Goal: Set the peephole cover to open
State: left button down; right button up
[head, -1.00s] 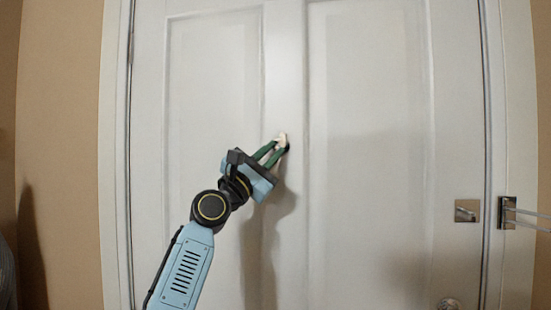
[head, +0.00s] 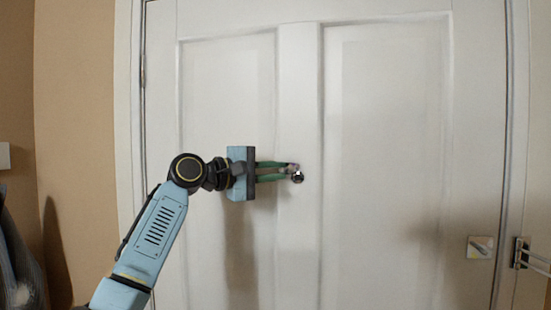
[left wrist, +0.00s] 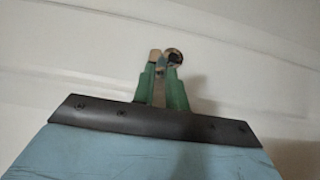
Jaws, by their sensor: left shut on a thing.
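The peephole (head: 298,177) is a small dark-centred ring on the middle upright of the white door. It also shows in the left wrist view (left wrist: 175,57), where its dark centre is at least partly uncovered. The peephole cover (head: 293,167) is a small pale piece beside the ring, mostly hidden by my fingers in the head view. In the left wrist view the cover (left wrist: 155,56) stands to the left of the ring, at the fingertips. My left gripper (head: 287,171), with green fingers, is shut on the cover and reaches in from the left. My right gripper is not in view.
The white door (head: 390,130) has two raised panels and fills most of the head view. A handle plate (head: 480,247) and a latch (head: 520,254) are at the lower right. A tan wall (head: 75,120) stands at the left.

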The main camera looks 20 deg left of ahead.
pick_arm(q)
jog(key=shift+r+m+g+y+p, duration=0.3)
jog(key=shift+r+m+y+p, duration=0.2)
jog(key=shift+r+m+p, duration=0.1)
jog(key=shift+r+m+g+y+p, duration=0.2)
jog(key=shift+m+g+y+p, duration=0.15)
jog(key=shift+m+y, duration=0.2)
jog(key=c, duration=1.4)
grip_release()
